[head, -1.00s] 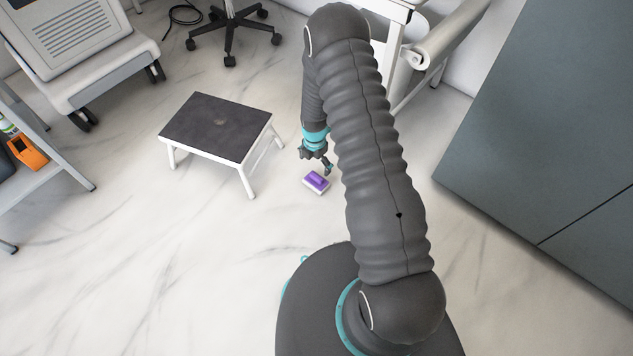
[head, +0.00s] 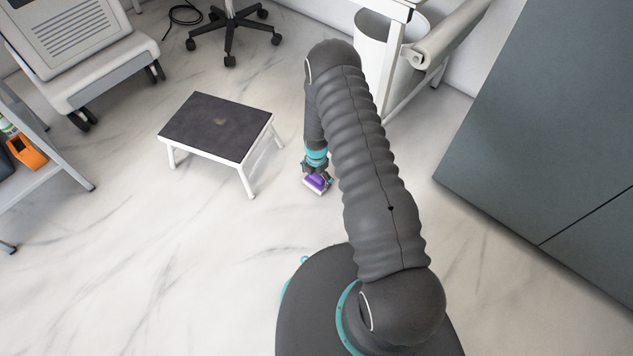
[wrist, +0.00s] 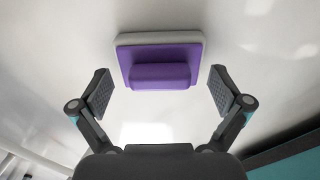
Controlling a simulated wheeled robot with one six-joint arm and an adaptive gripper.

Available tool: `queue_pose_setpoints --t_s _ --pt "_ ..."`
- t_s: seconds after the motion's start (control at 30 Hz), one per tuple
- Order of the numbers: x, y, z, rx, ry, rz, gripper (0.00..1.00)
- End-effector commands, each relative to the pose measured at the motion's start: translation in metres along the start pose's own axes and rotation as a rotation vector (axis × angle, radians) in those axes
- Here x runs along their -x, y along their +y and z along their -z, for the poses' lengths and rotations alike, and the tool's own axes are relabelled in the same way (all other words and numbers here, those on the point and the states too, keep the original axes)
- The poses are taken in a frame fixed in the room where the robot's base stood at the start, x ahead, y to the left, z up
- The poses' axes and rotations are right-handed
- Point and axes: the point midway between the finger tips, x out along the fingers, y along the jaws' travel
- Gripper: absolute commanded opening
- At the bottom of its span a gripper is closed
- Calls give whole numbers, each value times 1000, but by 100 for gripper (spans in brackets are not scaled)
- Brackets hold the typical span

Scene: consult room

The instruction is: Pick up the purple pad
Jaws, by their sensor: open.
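The purple pad (head: 317,184) lies on the marble floor, just right of the step stool. It has a pale grey base and a raised purple block on top. My gripper (head: 316,176) is right above it in the head view and hides part of it. In the wrist view the pad (wrist: 160,66) is at the top middle. My gripper (wrist: 161,95) is open there, its two fingers apart, one on each side of the pad's near part. Nothing is between the fingertips but the pad and floor; I cannot tell whether they touch it.
A step stool (head: 217,127) with a dark top and white legs stands left of my gripper. A white bin (head: 372,45) and a white table frame are behind the arm. A grey cabinet (head: 560,130) fills the right side. The floor in front left is clear.

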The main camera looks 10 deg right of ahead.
Motion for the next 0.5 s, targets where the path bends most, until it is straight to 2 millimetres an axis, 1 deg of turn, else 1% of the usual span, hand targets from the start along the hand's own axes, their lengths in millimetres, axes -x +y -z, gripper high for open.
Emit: queue_pose_setpoints --t_s 0.1,0.13,0.17,0.2,0.27,0.3,0.37,0.4,0.47,0.5 --pt "0 0 0 0 0 0 100" --pt "0 0 0 0 0 0 95" --pt "0 0 0 0 0 0 88" --pt "0 0 0 0 0 0 78" --pt "0 0 0 0 0 0 62" --pt "0 0 0 0 0 0 52" --pt "0 0 0 0 0 0 38" --pt "0 0 0 0 0 0 28" --pt "0 0 0 0 0 0 27" --pt "0 0 0 0 0 0 21"
